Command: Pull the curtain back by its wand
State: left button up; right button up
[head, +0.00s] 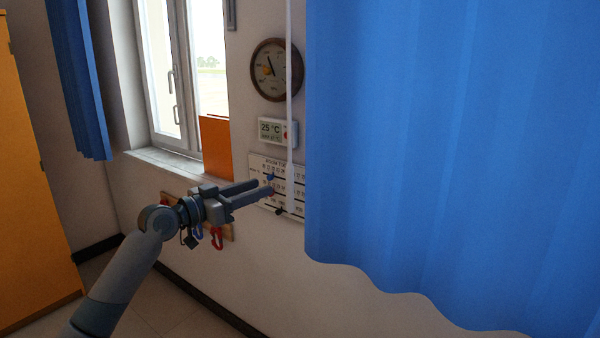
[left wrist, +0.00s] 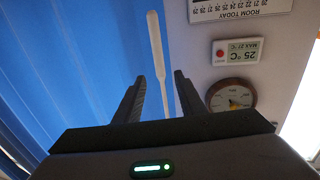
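The blue curtain (head: 440,150) hangs over the right half of the head view. Its white wand (head: 289,100) hangs straight down along the curtain's left edge, in front of the wall. My left gripper (head: 265,187) is open, with its fingers pointing right toward the lower part of the wand. In the left wrist view, the wand (left wrist: 157,50) shows in the gap between the two open fingers, with the curtain (left wrist: 70,60) to the left. The fingers do not close on it, and I cannot tell how far the wand lies beyond the fingertips. My right gripper is not in view.
On the wall behind are a round dial (head: 277,70), a thermometer display (head: 277,131) and a calendar board (head: 266,165). A hook rack (head: 222,235) is behind my left gripper. A window (head: 165,75) and an orange cabinet (head: 35,190) stand left.

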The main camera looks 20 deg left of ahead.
pick_arm(q)
jog(key=p+x, duration=0.5)
jog(key=x, duration=1)
jog(key=shift+w+d, duration=0.25)
grip_shut()
